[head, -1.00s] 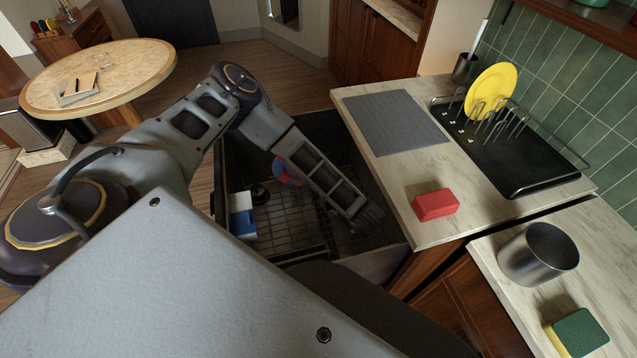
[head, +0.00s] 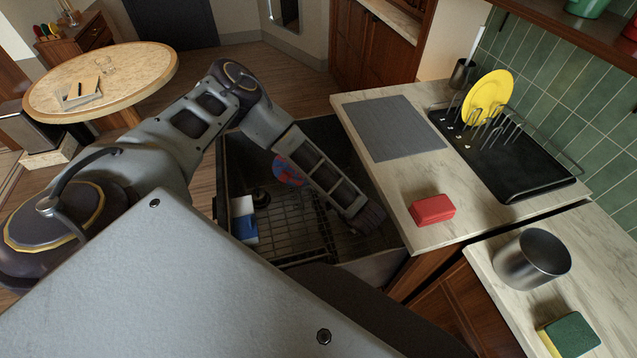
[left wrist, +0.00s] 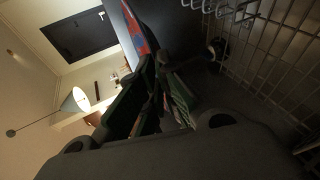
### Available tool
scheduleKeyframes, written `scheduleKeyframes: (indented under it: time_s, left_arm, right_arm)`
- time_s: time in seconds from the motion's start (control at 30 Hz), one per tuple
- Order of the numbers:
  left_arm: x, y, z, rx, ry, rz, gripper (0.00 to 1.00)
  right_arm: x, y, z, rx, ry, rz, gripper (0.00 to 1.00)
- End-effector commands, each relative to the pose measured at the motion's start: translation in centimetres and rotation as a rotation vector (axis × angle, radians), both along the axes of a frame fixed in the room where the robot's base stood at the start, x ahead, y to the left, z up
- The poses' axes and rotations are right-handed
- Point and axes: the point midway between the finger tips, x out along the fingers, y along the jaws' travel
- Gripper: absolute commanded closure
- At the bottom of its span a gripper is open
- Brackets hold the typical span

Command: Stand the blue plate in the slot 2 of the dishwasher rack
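A blue plate with red patches (head: 289,171) shows partly in the open dishwasher, beside my left forearm, which hides the rest of it. In the left wrist view a blue-and-red surface (left wrist: 137,38), probably this plate, rises at the fingertips of my left gripper (left wrist: 150,92). The fingers look dark and close to it; whether they grip it is unclear. The dishwasher's wire rack (head: 305,238) lies below my left arm, and its wires show at right in the wrist view (left wrist: 262,48). Slot numbers cannot be read there. My right gripper is not in view.
A yellow plate (head: 488,97) stands in a wire holder on a black tray (head: 520,180). A grey mat (head: 395,128), red block (head: 432,209), metal pot (head: 533,258) and green-yellow sponge (head: 570,336) are on the counters. A blue-and-white item (head: 244,220) is in the dishwasher.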

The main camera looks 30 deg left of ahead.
Motion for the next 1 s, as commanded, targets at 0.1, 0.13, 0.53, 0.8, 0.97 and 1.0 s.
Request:
scheduleKeyframes:
  time_s: [0.1, 0.13, 0.53, 0.8, 0.97, 1.0]
  left_arm:
    - [0.0, 0.0, 1.7, 0.001, -0.002, -0.001, 1.00]
    - [0.0, 0.0, 2.0, 0.001, -0.002, -0.001, 1.00]
    - [0.0, 0.0, 4.8, 0.002, -0.001, 0.000, 1.00]
    - [-2.9, -1.2, 3.2, 0.002, 0.002, -0.018, 1.00]
    - [-4.6, -2.3, 2.8, 0.002, 0.000, -0.045, 1.00]
    - [-5.0, -2.7, 2.8, 0.002, 0.000, -0.054, 1.00]
  right_arm:
    - [-0.7, 1.1, 1.3, 0.012, 0.009, -0.001, 0.60]
    - [-0.9, 1.5, 1.5, 0.015, 0.011, -0.002, 0.60]
    - [-2.6, 4.4, 3.5, 0.046, 0.031, -0.004, 0.60]
    - [-2.0, 4.8, 3.2, 0.050, 0.020, -0.004, 0.60]
    - [-1.8, 4.6, 3.1, 0.049, 0.017, -0.005, 0.60]
    - [-1.8, 4.5, 3.0, 0.048, 0.017, -0.005, 0.60]
